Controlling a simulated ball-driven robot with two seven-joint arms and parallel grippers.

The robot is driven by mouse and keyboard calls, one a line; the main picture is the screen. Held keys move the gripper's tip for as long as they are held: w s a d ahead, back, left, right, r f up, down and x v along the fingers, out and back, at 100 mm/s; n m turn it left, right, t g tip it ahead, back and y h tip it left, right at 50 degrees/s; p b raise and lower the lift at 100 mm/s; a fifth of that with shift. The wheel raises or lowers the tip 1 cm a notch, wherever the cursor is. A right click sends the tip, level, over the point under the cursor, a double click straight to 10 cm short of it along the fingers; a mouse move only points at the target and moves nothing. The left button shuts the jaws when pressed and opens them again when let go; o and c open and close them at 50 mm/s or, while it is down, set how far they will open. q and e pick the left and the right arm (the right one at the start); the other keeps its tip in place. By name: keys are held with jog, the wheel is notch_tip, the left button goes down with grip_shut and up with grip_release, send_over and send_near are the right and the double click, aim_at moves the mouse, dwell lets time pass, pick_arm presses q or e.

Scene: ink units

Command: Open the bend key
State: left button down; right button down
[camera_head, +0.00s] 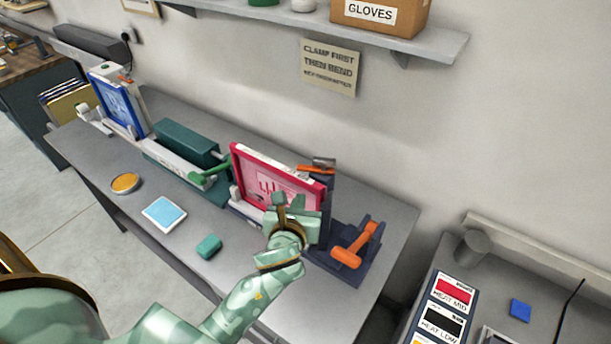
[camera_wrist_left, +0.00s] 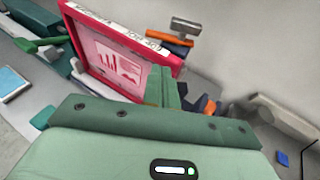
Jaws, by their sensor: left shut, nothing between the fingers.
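No part is labelled as the bend key, so I cannot tell which one it is. An orange handle (camera_head: 347,255) lies tilted on a dark blue bracket (camera_head: 371,250) at the right of the bench. An orange bar with a grey block (camera_head: 322,163) tops a dark blue post behind the red-framed panel (camera_head: 278,181); the bar also shows in the left wrist view (camera_wrist_left: 168,39). My left gripper (camera_head: 291,204) is shut and empty, in front of the panel's lower right part and left of the orange handle. In the left wrist view its fingers (camera_wrist_left: 168,88) overlap the panel's right side. My right gripper is out of view.
A green clamp unit (camera_head: 186,143) with a green lever and a blue-framed panel (camera_head: 122,105) stand to the left. A blue-topped pad (camera_head: 164,213), a teal block (camera_head: 209,246) and an amber disc (camera_head: 125,183) lie on the front of the grey bench. A wall sign (camera_head: 330,67) hangs behind.

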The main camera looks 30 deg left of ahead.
aim_at(308, 170)
pick_arm(q)
jog(key=x, duration=0.7)
jog(key=r+x, duration=0.1)
jog(key=x, duration=0.2)
jog(key=shift+w+a, duration=0.15)
jog(key=shift+w, duration=0.2)
